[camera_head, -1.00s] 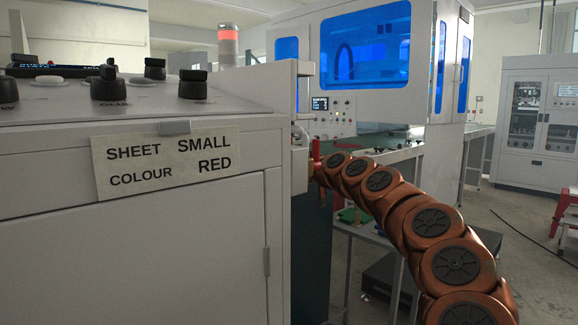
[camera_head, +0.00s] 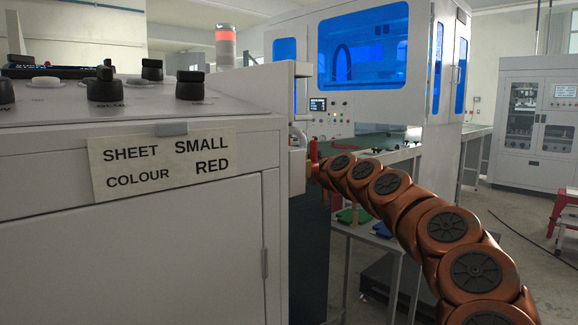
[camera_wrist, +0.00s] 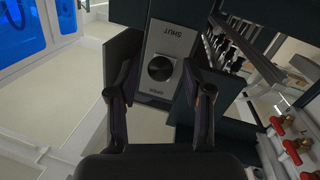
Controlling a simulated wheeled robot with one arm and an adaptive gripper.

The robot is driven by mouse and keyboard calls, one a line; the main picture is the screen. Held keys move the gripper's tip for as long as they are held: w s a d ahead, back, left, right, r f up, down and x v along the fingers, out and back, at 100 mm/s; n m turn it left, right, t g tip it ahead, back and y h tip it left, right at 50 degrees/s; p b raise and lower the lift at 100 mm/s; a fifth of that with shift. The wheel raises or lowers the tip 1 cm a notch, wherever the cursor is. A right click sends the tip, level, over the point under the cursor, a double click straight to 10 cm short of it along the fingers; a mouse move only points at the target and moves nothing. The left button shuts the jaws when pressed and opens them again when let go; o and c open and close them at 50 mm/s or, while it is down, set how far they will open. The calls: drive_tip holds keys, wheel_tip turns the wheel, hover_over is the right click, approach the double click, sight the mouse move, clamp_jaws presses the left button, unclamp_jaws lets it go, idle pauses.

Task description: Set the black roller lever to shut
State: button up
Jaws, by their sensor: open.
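In the wrist view, a pale plate (camera_wrist: 152,88) carries a black round piece (camera_wrist: 160,68), which looks like the black roller lever seen nearly end-on. The plate reads SHUT, inverted, at its top and what looks like OPEN at its bottom. Which way the lever points I cannot tell. My gripper (camera_wrist: 159,92) is open, one finger to each side of the plate in the picture, with the black piece showing between them. I see no contact. In the head view my gripper and the lever are hidden behind the grey cabinet.
The grey cabinet (camera_head: 130,240), labelled SHEET SMALL, COLOUR RED, fills the head view's left. Red-handled valves (camera_wrist: 291,148) stand at the wrist view's right, near a dark frame. A blue-windowed machine (camera_head: 362,45) stands behind. Open floor (camera_head: 510,235) lies at right.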

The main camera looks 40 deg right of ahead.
drive_tip(key=s, duration=0.9)
drive_tip(key=shift+s+a+r, duration=0.2)
drive_tip(key=shift+s, duration=0.2)
drive_tip(key=shift+a, duration=0.1)
